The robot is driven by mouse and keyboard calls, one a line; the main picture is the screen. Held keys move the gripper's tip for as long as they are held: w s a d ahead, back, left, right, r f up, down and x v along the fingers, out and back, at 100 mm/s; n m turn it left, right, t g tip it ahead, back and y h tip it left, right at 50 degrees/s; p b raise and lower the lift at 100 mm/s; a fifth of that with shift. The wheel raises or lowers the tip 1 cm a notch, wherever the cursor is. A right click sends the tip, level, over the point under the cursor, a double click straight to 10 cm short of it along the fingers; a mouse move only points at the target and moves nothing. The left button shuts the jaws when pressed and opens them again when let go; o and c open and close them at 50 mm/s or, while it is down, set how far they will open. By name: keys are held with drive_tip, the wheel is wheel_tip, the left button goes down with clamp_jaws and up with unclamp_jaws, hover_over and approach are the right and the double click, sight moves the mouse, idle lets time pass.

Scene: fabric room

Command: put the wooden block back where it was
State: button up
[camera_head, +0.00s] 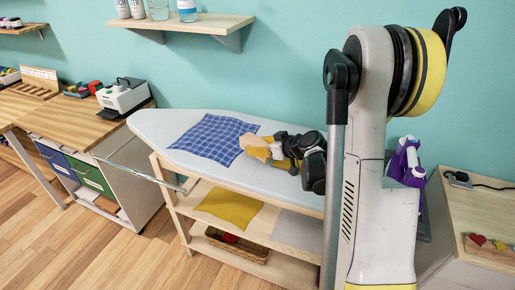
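The wooden block (256,147) is light tan, with a ridged-looking left end. It is at the edge of a blue checked cloth (211,138) on the grey ironing board (150,124). My gripper (274,147), black and yellow, reaches in from the right and appears shut on the right part of the block. The fingers partly hide the block. I cannot tell whether the block touches the board or is just above it.
A purple and white iron (406,162) stands right of my arm. A wooden desk (75,118) with a white machine (123,95) is left. The board's left end is clear.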

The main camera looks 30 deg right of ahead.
drive_tip(key=shift+f+b, duration=0.5)
drive_tip(key=shift+b, duration=0.05)
drive_tip(key=o, duration=1.3)
drive_tip(key=shift+o, duration=0.2)
drive_tip(key=shift+r, duration=0.1)
